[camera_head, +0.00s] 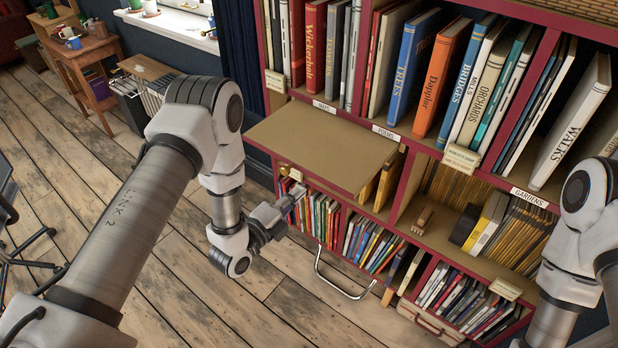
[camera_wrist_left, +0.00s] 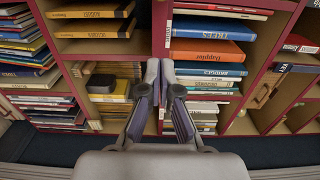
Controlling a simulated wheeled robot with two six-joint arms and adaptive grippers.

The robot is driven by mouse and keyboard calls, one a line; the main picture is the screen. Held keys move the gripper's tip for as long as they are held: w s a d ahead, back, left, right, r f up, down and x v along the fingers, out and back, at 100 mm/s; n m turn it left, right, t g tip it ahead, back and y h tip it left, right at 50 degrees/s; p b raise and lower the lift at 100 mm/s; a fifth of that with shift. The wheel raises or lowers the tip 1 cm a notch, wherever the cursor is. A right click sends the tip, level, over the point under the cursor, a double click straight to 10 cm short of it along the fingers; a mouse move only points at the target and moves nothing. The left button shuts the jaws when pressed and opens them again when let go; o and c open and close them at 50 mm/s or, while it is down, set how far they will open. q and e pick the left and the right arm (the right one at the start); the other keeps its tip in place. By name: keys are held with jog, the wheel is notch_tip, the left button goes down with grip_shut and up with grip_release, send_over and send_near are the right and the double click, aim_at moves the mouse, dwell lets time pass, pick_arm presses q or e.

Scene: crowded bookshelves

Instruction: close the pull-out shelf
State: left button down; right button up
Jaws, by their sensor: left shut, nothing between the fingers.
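The pull-out shelf (camera_head: 318,143) is a flat tan board that sticks out of the red bookcase, bare on top. It lies below the row of large books, and its front edge faces the lower left. My left gripper (camera_head: 297,191) is shut and empty. In the head view it appears just below the board's front edge, in front of small coloured books; I cannot tell whether it touches anything. In the left wrist view its shut fingertips (camera_wrist_left: 160,72) point at the bookcase, and I cannot clearly make out the board there. My right gripper is out of view.
My right arm stands at the right edge. A metal handle (camera_head: 344,280) sticks out low on the bookcase. A small wooden object (camera_head: 424,217) lies in an open compartment. A wooden side table (camera_head: 88,70) stands at the far left. The plank floor is clear at lower centre.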

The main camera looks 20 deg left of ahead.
aim_at(313, 176)
pick_arm(q)
jog(key=x, duration=0.1)
jog(key=p+x, duration=0.1)
jog(key=x, duration=0.2)
jog(key=shift+w+a, duration=0.1)
jog(key=shift+a, duration=0.25)
jog(key=shift+w+d, duration=0.1)
jog(key=shift+w, duration=0.1)
jog(key=shift+d, duration=0.2)
jog(key=shift+w+a+f, duration=0.1)
jog(key=shift+w, duration=0.05)
